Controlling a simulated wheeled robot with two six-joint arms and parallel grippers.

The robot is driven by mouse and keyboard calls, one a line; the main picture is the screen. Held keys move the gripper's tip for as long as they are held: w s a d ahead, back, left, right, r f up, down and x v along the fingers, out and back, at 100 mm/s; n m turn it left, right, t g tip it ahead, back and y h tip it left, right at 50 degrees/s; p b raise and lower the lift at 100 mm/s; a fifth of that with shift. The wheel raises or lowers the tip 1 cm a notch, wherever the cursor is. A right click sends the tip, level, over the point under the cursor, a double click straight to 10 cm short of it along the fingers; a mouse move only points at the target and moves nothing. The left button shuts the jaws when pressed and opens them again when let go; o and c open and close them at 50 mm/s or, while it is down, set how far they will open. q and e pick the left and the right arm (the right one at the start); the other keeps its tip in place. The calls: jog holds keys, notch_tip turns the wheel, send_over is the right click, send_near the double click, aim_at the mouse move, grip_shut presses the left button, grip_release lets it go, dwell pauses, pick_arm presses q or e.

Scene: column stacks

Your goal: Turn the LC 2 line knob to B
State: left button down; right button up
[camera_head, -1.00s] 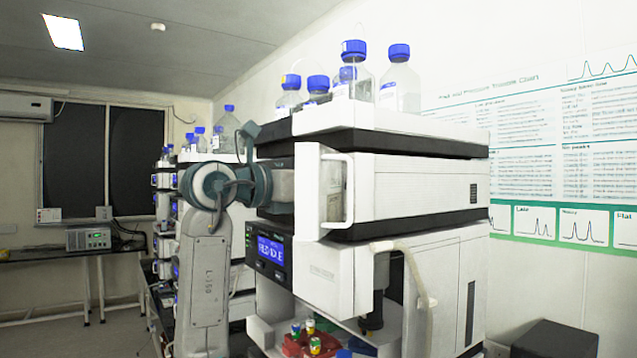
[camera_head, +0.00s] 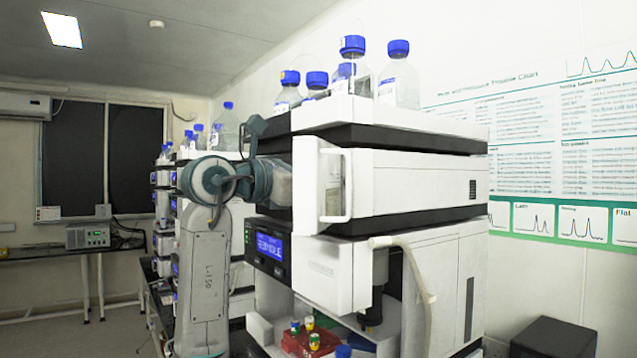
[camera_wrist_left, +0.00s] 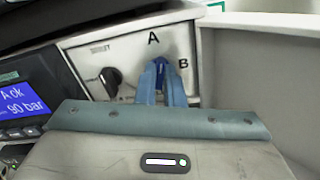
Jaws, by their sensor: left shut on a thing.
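The line knob (camera_wrist_left: 159,68) is dark blue and sits on the white panel below the letter A and left of the letter B, in the left wrist view. My left gripper (camera_wrist_left: 161,78) is shut on it, with one blue-grey finger on each side. The fingers hide most of the knob, so where it points is hard to tell. In the head view my left arm reaches the front of the instrument stack (camera_head: 420,190), but the fingertips and knob are hidden there. My right gripper is not in view.
A second, black knob (camera_wrist_left: 110,80) is on the same panel, to the left. An open white door (camera_head: 334,185) stands beside my wrist. Bottles with blue caps (camera_head: 398,78) stand on top of the stack.

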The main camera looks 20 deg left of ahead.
pick_arm(q)
jog(key=m, duration=0.5)
jog(key=shift+m+b, duration=0.3)
jog(key=m, duration=0.4)
jog(key=shift+d+f, duration=0.1)
jog(key=shift+f, duration=0.05)
jog(key=m, duration=0.4)
jog(key=shift+b, duration=0.35)
jog(key=shift+f+m, duration=0.1)
jog(key=shift+m, duration=0.4)
jog(key=c, duration=1.5)
grip_release()
jog(key=shift+c, duration=0.2)
jog(key=shift+s, duration=0.15)
